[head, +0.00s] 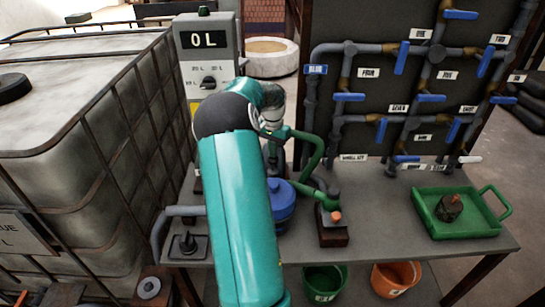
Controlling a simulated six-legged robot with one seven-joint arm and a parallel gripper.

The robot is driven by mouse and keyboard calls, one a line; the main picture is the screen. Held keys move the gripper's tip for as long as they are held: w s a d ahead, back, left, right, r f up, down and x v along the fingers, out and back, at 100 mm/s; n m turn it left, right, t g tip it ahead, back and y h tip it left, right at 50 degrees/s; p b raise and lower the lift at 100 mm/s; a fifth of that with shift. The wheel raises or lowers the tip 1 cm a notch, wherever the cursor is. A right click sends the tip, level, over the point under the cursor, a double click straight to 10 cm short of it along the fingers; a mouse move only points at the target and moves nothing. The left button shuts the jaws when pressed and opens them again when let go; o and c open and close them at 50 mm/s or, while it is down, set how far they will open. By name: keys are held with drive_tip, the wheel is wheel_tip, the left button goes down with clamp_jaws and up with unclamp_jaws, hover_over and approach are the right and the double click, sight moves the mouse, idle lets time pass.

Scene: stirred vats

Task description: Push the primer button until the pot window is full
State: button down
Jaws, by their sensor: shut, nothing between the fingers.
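My teal arm rises through the middle of the head view and bends at its top; its far end points away near the green pipe (310,150). My gripper is hidden behind the arm. A blue pot (284,208) stands on the bench, partly covered by the arm; no window on it can be made out. Right of it, a dark block (333,238) carries a small orange-red knob (336,216), below the green pipe's end. I cannot tell whether this knob is the primer button.
A grey bench (390,215) carries a green tray (470,228) with a brown lump. A panel of pipes with blue valve handles (401,58) stands behind. A caged tank (80,130) fills the left. A display post (207,50) reads "0 L". Green and orange buckets (398,276) stand below.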

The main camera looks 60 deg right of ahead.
drive_tip(key=shift+f, duration=1.4)
drive_tip(key=shift+r, duration=1.9)
drive_tip(key=shift+f, duration=0.1)
drive_tip(key=shift+r, duration=0.4)
wheel_tip(320, 180, up, 6)
drive_tip(key=shift+f, duration=0.1)
idle(0.8)
idle(0.4)
